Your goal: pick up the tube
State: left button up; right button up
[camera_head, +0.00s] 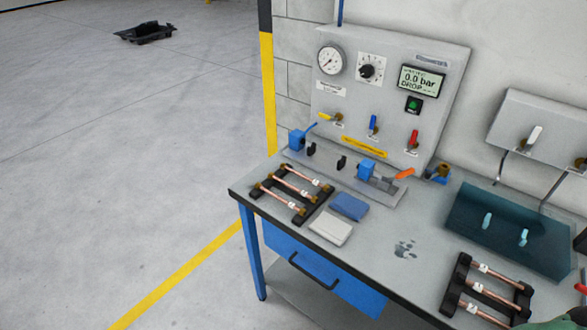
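Copper tubes with brass ends and white tags lie in two black racks on the grey workbench (385,222). The left rack (314,212) is near the bench's left end and holds three tubes, one of them the middle tube (292,188). The right rack (450,297) is at the front right and also holds three tubes, such as its middle tube (492,294). Neither of my grippers can be made out in the view.
A gauge panel (440,100) reading 0.0 bar stands behind the bench, with a clamp fixture (345,176) before it. A teal tray (470,225) is at right. The bench middle is mostly clear.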

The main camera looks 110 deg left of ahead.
aim_at(325, 188)
jog(key=k+j, duration=0.25)
jog(key=k, duration=0.2)
jog(key=k+j, duration=0.25)
jog(key=k, duration=0.2)
jog(key=k+j, duration=0.25)
jog(key=k, duration=0.2)
jog(key=k+j, duration=0.25)
jog(key=k, duration=0.2)
